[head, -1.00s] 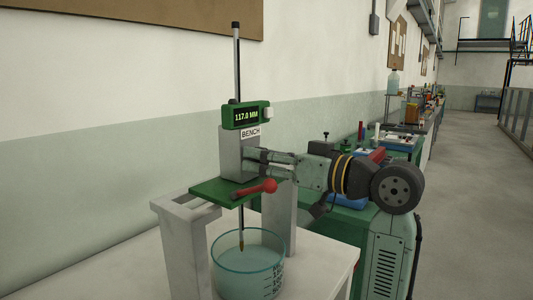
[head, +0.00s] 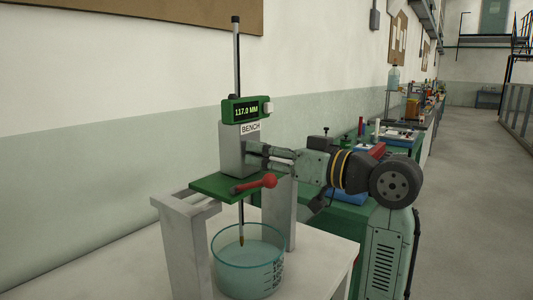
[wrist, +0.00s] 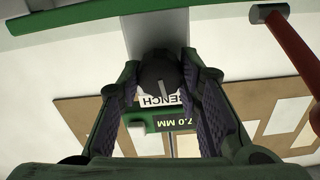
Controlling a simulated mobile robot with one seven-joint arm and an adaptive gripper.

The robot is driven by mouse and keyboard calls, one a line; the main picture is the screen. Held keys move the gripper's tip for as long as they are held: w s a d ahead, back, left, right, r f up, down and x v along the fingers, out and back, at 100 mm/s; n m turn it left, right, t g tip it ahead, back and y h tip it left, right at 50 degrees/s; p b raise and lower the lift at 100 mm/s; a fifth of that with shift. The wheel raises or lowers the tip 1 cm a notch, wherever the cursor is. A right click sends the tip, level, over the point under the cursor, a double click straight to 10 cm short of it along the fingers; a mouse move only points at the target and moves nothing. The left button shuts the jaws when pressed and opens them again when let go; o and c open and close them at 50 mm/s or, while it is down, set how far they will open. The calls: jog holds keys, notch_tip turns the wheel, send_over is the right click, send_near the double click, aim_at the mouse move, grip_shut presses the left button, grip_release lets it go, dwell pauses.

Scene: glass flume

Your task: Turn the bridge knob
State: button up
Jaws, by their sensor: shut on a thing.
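The bridge knob (wrist: 160,75) is a dark round knob with a pale pointer line, on the grey block (head: 232,158) labelled BENCH. In the wrist view it sits between the two pads of my gripper (wrist: 163,88), which is shut on it. In the head view my gripper (head: 266,158) reaches the block from the right, and the knob is hidden behind the fingers. The green display (head: 246,110) above the block reads 117.0 MM. A thin vertical rod (head: 236,60) runs through the block, its tip down in a glass beaker.
The glass beaker (head: 247,262) of liquid stands under the plate between white supports (head: 183,250). A cluttered bench (head: 400,135) runs along the wall; the floor at right is clear.

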jog(key=m+p, duration=0.1)
jog(key=m, duration=0.1)
jog(key=shift+r+m, duration=0.15)
jog(key=shift+m, duration=0.15)
jog(key=shift+m+p, duration=0.5)
jog(key=shift+m, duration=0.6)
jog(key=o, duration=1.1)
jog(key=shift+d, duration=0.1)
jog(key=v, duration=1.2)
